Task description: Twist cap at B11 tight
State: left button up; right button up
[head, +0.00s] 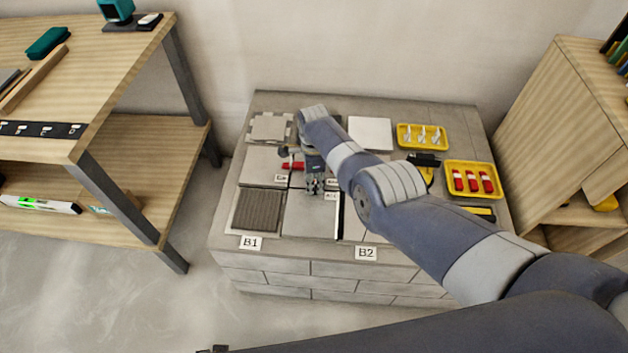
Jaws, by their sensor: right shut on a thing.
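My right gripper (314,187) reaches down over the tiled block, close to the small white labels near the middle of the tiles. It is shut on a cap, which its fingers mostly hide. The label beside it (331,196) is too small to read surely. A red piece (292,166) lies just left of the gripper, above another small label (281,178). A grey tile (308,220) lies below the gripper. I cannot tell how tight the cap sits. My left gripper is not in view.
The block (370,111) bears a white tile (370,133), a dark ribbed tile (257,210), a yellow tray with white pieces (421,148) and a yellow tray with red pieces (472,192). Wooden shelves stand left (120,70) and right (545,110). My right arm covers the block's middle.

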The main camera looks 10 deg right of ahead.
jog(key=m, duration=0.2)
jog(key=shift+m, duration=0.4)
jog(key=m, duration=0.2)
jog(key=shift+m, duration=1.4)
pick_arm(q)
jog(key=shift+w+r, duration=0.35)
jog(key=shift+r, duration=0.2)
pick_arm(e)
jog(key=shift+m, duration=0.3)
jog(key=o, duration=1.1)
jog(key=shift+r, duration=0.1)
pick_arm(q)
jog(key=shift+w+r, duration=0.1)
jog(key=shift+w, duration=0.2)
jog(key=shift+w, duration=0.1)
